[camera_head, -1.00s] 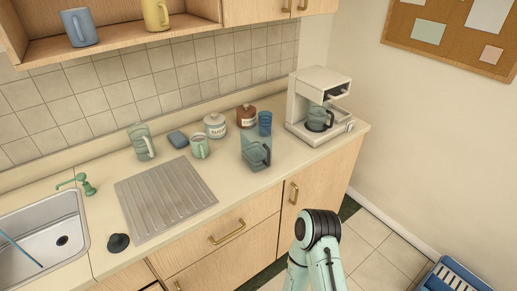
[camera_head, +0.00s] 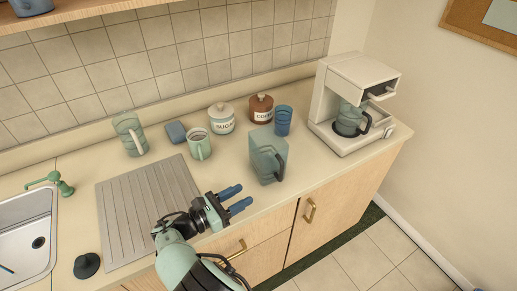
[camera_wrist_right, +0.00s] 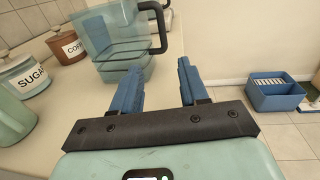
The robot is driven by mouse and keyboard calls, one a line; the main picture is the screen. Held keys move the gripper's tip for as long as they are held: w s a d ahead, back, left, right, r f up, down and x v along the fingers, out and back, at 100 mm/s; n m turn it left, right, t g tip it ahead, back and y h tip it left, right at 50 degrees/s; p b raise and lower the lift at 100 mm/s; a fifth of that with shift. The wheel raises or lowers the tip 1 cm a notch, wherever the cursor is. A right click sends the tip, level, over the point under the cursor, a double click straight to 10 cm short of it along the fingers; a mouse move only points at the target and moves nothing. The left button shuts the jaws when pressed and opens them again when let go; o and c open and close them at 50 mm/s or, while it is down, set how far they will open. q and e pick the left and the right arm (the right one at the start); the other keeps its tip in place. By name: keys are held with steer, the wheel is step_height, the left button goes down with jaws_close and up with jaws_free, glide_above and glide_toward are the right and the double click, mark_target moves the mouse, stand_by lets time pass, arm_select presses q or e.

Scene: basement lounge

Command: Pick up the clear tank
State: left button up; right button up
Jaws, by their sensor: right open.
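The clear tank (camera_head: 266,158) is a see-through, blue-tinted box with a dark handle at its front right. It stands upright on the counter, between the canisters and the front edge. My right gripper (camera_head: 241,198) is open and empty, in front of the tank and to its left, its blue fingers apart from it. In the right wrist view the tank (camera_wrist_right: 112,38) stands ahead, beyond the left finger, with its black handle roughly in line with the space between the fingers. My left gripper is not in view.
A sugar canister (camera_head: 221,120), a coffee canister (camera_head: 261,108) and a blue cup (camera_head: 283,120) stand behind the tank. A green mug (camera_head: 199,148) and a clear pitcher (camera_head: 129,135) are to the left. The coffee machine (camera_head: 352,105) stands to the right, with bare counter before it.

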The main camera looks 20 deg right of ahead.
mark_target(280, 173)
steer(key=shift+s+d+r, duration=0.1)
steer(key=shift+d+r, duration=0.3)
steer(key=shift+d, duration=0.25)
steer(key=shift+s+d+r, duration=0.1)
steer(key=shift+d+r, duration=0.3)
steer(key=shift+d, duration=0.2)
steer(key=d, duration=0.2)
steer(key=w+d, duration=0.1)
steer(key=d, duration=0.2)
steer(key=shift+w+d+f, duration=0.1)
steer(key=shift+f, duration=0.05)
steer(key=d, duration=0.2)
steer(key=w+d, duration=0.1)
steer(key=d, duration=0.2)
steer(key=shift+f, duration=0.1)
jaws_close()
